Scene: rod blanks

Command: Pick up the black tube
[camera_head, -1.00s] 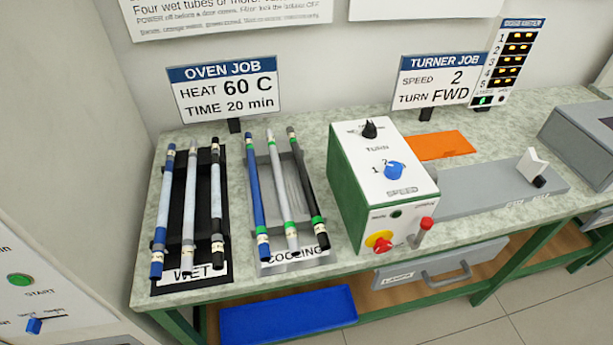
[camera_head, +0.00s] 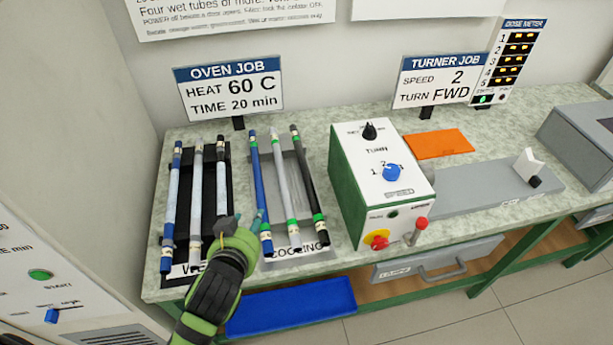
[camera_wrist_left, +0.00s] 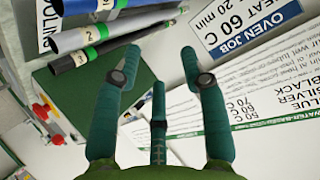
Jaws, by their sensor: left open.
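A black tube (camera_head: 309,187) with green bands lies on the right side of the cooling rack (camera_head: 271,163), beside a silver tube (camera_head: 284,178) and a blue tube (camera_head: 258,185). Another tube with black ends and a pale middle (camera_head: 222,180) lies in the wet rack (camera_head: 208,200). My left gripper (camera_head: 238,226) is open and empty, over the front of the bench between the two racks, left of the cooling tubes. In the left wrist view its fingers (camera_wrist_left: 161,52) are spread, with the banded tubes at upper left, apart from them. My right gripper is not in view.
A green and white turner box (camera_head: 385,190) stands right of the cooling rack. An oven job sign (camera_head: 229,88) stands behind the racks. A blue tray (camera_head: 290,307) sits below the bench front. An orange mat (camera_head: 438,143) lies at the back.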

